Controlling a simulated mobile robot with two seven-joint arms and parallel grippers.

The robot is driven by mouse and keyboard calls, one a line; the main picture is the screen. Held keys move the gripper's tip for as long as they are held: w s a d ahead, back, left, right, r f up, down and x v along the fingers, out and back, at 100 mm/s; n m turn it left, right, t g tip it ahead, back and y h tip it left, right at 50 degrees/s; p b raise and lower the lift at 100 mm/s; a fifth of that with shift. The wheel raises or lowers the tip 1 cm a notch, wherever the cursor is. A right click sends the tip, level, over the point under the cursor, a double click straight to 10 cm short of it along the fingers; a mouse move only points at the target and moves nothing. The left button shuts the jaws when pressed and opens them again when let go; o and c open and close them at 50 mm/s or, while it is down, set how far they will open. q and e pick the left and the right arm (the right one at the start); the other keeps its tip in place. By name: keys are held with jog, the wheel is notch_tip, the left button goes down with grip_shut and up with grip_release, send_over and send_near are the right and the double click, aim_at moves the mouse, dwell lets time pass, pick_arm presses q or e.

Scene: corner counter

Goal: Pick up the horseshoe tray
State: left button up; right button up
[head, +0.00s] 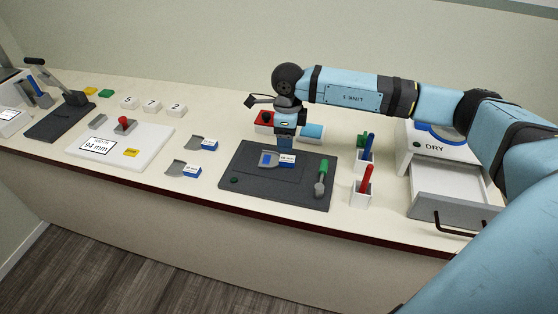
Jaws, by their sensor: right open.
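A small tray piece (267,159) with a grey and blue head and a white-labelled handle (288,161) lies on the dark mat (252,183). Two similar grey pieces with curved ends and blue-and-white handles lie on the counter to the left, one farther back (200,143) and one nearer (183,169). I cannot tell for sure which is the horseshoe tray. My right gripper (285,148) is open, pointing down just above the piece on the mat. It partly covers the area behind that piece, and contact cannot be told. My left gripper is not in view.
A green-handled tool (321,178) lies on the mat's right side. White holders with a red pen (364,180) and a blue pen (368,146) stand right of it. An open drawer (445,184) juts out at right. A white board (118,150) lies left.

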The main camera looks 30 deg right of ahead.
aim_at(288, 158)
jog(key=f, duration=0.5)
jog(key=f+p, duration=0.1)
jog(key=f, duration=0.2)
jog(key=shift+d+f, duration=0.3)
jog(key=shift+f, duration=0.05)
jog(key=c, duration=1.1)
jog(key=shift+o, duration=0.2)
jog(key=shift+r, duration=0.1)
